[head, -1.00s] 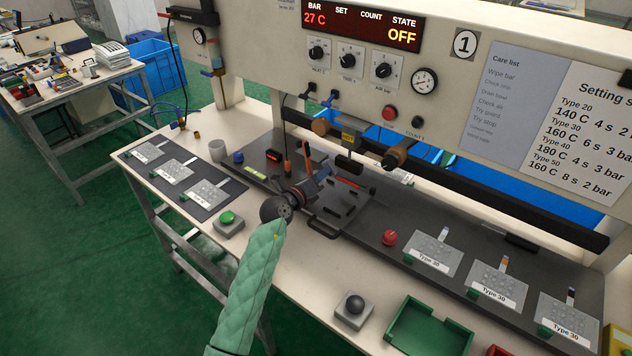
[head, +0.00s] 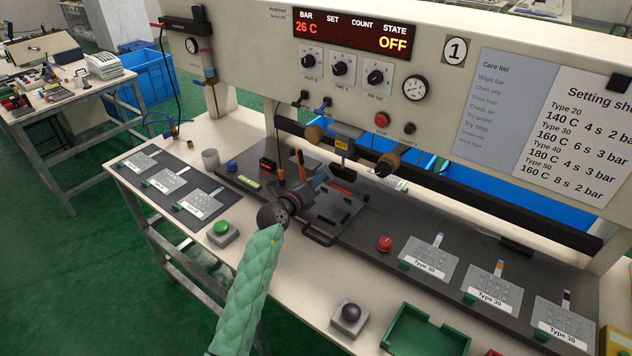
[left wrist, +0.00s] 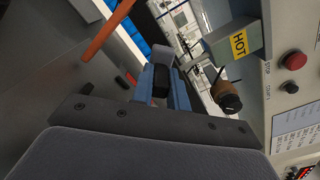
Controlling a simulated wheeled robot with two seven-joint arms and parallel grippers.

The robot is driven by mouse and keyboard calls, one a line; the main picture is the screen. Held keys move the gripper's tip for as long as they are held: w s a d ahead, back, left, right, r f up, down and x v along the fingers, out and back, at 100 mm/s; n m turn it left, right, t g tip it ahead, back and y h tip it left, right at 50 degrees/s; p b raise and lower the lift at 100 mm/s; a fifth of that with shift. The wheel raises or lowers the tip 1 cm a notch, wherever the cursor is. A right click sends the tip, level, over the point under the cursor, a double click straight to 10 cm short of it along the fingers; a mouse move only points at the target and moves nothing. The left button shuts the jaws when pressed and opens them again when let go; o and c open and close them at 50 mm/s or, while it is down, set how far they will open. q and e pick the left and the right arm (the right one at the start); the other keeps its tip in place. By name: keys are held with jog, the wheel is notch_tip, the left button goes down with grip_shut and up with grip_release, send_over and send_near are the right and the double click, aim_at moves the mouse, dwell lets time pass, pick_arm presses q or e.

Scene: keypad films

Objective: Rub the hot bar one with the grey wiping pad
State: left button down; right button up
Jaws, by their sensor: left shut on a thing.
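The hot bar (head: 342,133) hangs under the machine front with a yellow HOT label; the bar and label (left wrist: 238,45) also show at upper right in the left wrist view. My left gripper (head: 322,177), on the green-sleeved arm, is in front of and below the bar, over the dark bed. In the left wrist view its blue fingers (left wrist: 163,90) are closed around a grey pad (left wrist: 175,56), seen beyond the tips. The pad is hardly visible in the head view. I see a gap between pad and bar, but cannot judge its depth. My right gripper is out of view.
The display (head: 352,34) reads 26 C and OFF. An orange upright stick (head: 300,163) stands close to my left gripper.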

pick_arm(q)
jog(key=shift+w+d, duration=0.3)
jog(key=shift+w, duration=0.1)
dwell(0.3)
jog(key=shift+s+d+r+p, duration=0.1)
jog(key=shift+s+d+p, duration=0.85)
jog(key=shift+d+p, duration=0.45)
jog(key=shift+s+d+p, duration=0.25)
jog(key=shift+s+p, duration=0.05)
jog(key=shift+p, duration=0.05)
jog(key=shift+s+d+p, duration=0.35)
jog(key=shift+d+p, duration=0.15)
jog(key=shift+p, duration=0.1)
jog(key=shift+s+d+p, duration=0.35)
jog(key=shift+d+p, duration=0.1)
jog(key=shift+d, duration=0.1)
jog(key=shift+s+d+p, duration=0.35)
jog(key=shift+d+p, duration=0.05)
jog(key=shift+d, duration=0.15)
jog(key=shift+p, duration=0.4)
